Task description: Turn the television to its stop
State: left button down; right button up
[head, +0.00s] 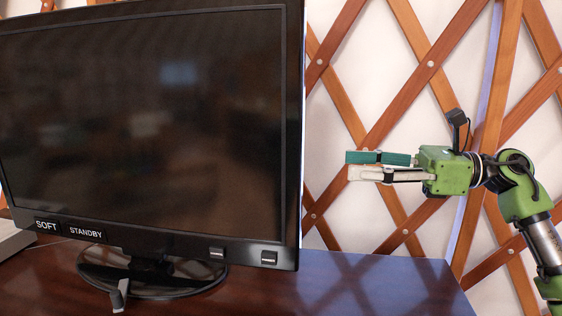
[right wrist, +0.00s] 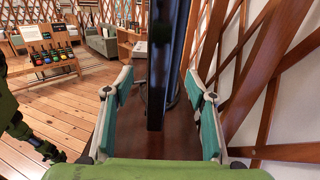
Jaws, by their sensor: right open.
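The television (head: 150,130) is a large black flat screen with a dark, faintly reflecting face, at the left of the head view. Its round black base (head: 185,292) stands on the dark wooden top, with a small grey lever-like piece (head: 121,292) at its front. My right gripper (head: 352,165) is open and empty, to the right of the television's right edge, its fingers pointing left. In the right wrist view the television's dark edge (right wrist: 170,60) stands upright ahead, in line with the gap between the open fingers (right wrist: 158,90). I do not see my left gripper.
The dark table top (head: 390,285) is bare right of the base. A lattice wall (head: 400,60) rises behind. A pale object (head: 12,238) sits at the far left.

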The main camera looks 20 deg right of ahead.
aim_at(303, 160)
jog(key=p+x, duration=0.5)
jog(key=x, duration=0.6)
jog(key=shift+w+a+r, duration=0.1)
jog(key=shift+w+a, duration=0.35)
jog(key=shift+a, duration=0.3)
